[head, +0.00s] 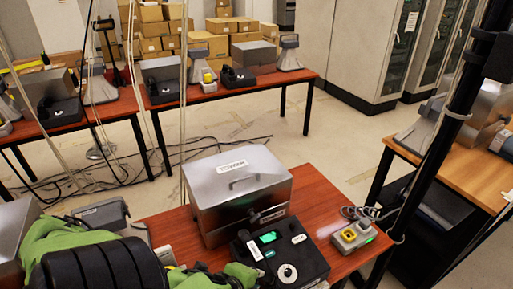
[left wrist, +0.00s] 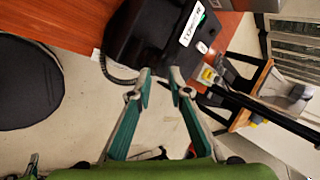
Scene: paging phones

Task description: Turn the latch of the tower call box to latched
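The tower call box (head: 240,190) is a silver metal box with a lid handle and a "TOWER" label, standing on the red-brown table. A dark latch handle (head: 268,215) sticks out on its front face; its exact setting is too small to tell. A black phone unit (head: 285,262) with a lit green screen stands in front of the box. It also shows in the left wrist view (left wrist: 145,38), with a "TOWER" label. My left gripper (left wrist: 160,82) is open and empty, its fingertips apart, close to the phone unit's edge. My right gripper is not in view.
A grey box with a yellow button (head: 352,236) sits at the table's right side, beside a dark upright post (head: 432,130). Another table (head: 445,160) stands at the right. Tables with similar equipment stand behind, with cables (head: 100,172) on the floor.

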